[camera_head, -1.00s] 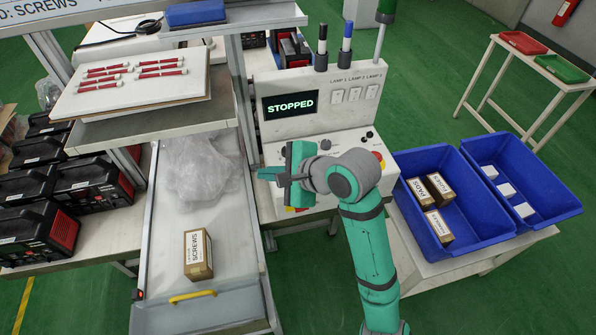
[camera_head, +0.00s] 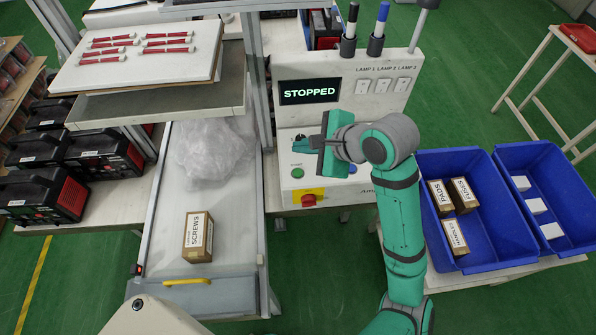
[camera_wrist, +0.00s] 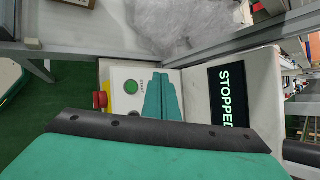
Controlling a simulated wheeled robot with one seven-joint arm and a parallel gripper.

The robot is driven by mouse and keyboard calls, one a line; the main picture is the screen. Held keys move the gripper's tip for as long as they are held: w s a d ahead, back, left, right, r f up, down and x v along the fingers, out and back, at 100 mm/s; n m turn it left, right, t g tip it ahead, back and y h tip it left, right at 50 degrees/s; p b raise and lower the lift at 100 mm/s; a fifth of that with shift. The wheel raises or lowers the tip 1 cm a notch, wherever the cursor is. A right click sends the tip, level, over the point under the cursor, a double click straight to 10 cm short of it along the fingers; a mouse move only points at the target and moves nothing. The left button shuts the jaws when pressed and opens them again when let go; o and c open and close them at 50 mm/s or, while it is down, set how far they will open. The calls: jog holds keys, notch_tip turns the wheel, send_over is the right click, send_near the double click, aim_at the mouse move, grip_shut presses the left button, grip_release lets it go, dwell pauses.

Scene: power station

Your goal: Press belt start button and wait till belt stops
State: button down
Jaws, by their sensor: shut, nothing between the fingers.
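The control panel (camera_head: 345,190) has a green start button (camera_head: 297,173) on its sloped face, which also shows in the wrist view (camera_wrist: 131,87). Below it is a red button (camera_head: 308,200) on a yellow plate. The panel's screen (camera_head: 308,92) reads STOPPED. My gripper (camera_head: 301,143) is shut and empty over the panel, a little beyond the green button in the head view. In the wrist view its fingertips (camera_wrist: 161,76) appear beside the button, not covering it.
Blue bins (camera_head: 480,250) with small boxes stand right of the panel. A shelf (camera_head: 150,100) overhangs the belt's far left side. Black-and-red machines (camera_head: 45,195) sit at the left.

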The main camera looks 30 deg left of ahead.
aim_at(300, 175)
jog(key=shift+w+a+f, duration=0.1)
jog(key=shift+a+f, duration=0.05)
jog(key=shift+f, duration=3.95)
jog(key=shift+f, duration=0.1)
jog(key=shift+f, duration=0.35)
jog(key=shift+w, duration=0.1)
jog(key=shift+d, duration=0.2)
jog(key=shift+s+a, duration=0.2)
jog(key=shift+a, duration=0.15)
jog(key=shift+f, duration=0.15)
